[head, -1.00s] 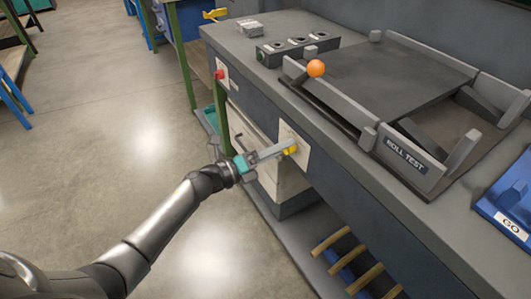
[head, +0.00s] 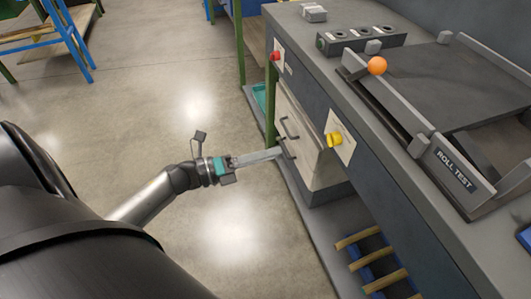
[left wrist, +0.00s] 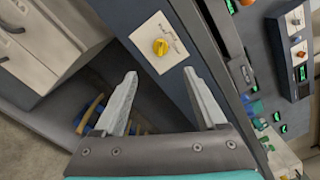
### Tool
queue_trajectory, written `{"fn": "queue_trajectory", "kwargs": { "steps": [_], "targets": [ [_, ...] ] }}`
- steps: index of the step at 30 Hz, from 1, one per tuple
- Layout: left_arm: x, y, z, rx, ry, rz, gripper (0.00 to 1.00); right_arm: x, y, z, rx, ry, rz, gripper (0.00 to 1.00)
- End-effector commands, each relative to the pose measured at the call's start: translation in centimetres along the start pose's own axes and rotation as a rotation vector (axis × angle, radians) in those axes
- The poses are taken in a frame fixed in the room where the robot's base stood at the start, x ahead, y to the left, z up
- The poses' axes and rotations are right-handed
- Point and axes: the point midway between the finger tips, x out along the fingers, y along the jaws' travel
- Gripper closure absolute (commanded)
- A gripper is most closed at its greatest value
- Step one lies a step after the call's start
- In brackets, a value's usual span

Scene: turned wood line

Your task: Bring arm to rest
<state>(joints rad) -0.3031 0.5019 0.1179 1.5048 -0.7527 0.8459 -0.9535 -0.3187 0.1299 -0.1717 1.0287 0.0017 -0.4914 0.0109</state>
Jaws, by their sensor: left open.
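My left gripper (head: 262,157) is open and empty in the head view, over the floor in front of the bench's drawers. In the left wrist view its two fingers (left wrist: 163,98) are spread with nothing between them. The yellow knob (head: 333,139) on a pale plate on the bench front is to the right of the gripper and apart from it. The knob also shows beyond the fingers in the left wrist view (left wrist: 160,47). My right gripper is not in view.
The bench (head: 385,185) fills the right side, with an orange ball (head: 377,65) at the roll test fixture (head: 452,168). A red button (head: 275,56) and pale drawers (head: 300,130) are on its front. A shelf with wooden rods (head: 358,238) is below. Floor at left is open.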

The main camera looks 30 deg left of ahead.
Motion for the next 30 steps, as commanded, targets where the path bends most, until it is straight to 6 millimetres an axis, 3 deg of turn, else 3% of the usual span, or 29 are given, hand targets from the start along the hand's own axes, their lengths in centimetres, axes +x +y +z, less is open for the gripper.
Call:
{"fn": "queue_trajectory", "kwargs": {
  "steps": [15,18,20,23,26,30],
  "targets": [
    [-0.1,0.0,0.0,-0.002,-0.001,0.0,0.26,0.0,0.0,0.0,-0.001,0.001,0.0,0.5],
    [-0.2,0.9,-0.1,-0.06,-0.026,0.025,0.26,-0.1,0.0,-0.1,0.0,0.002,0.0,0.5],
    [-0.4,2.5,-0.3,-0.152,-0.069,0.067,0.26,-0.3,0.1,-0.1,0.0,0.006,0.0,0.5],
    [-1.5,7.0,-1.5,-0.418,-0.196,0.19,0.26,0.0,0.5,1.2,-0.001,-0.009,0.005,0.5],
    [-3.8,12.9,-4.9,-0.77,-0.373,0.36,0.26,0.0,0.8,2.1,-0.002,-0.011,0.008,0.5],
    [-8.3,19.3,-12.2,-1.204,-0.624,0.597,0.26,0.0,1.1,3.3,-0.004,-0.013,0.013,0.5]
  ]
}}
